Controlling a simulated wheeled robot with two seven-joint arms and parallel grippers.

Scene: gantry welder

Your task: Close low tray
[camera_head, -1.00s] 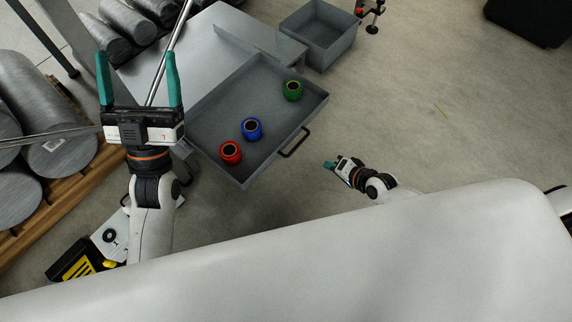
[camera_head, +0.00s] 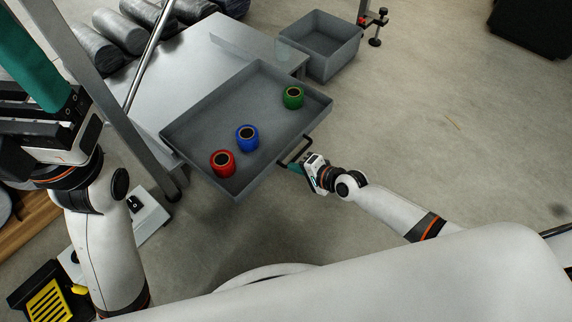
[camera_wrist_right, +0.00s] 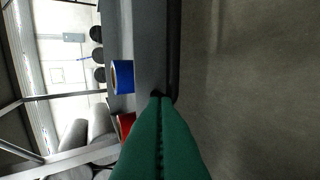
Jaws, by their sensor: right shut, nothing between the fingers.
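The low tray (camera_head: 262,95) is a grey drawer pulled out from the grey table, with red (camera_head: 222,163), blue (camera_head: 247,138) and green (camera_head: 293,97) ring-shaped pieces inside. Its black handle (camera_head: 295,152) is on the front wall. My right gripper (camera_head: 287,166) is shut and empty, its teal fingertips at the handle. In the right wrist view the closed fingers (camera_wrist_right: 160,104) point at a dark bar along the tray front (camera_wrist_right: 174,45); I cannot tell if they touch. My left gripper (camera_head: 35,65) is at the upper left, partly cut off, with one teal finger visible.
The grey table (camera_head: 190,65) stands behind the tray, with a metal post (camera_head: 115,100) left of it. A grey bin (camera_head: 335,40) stands at the table's right side. Grey cylinders (camera_head: 95,40) lie at the back left.

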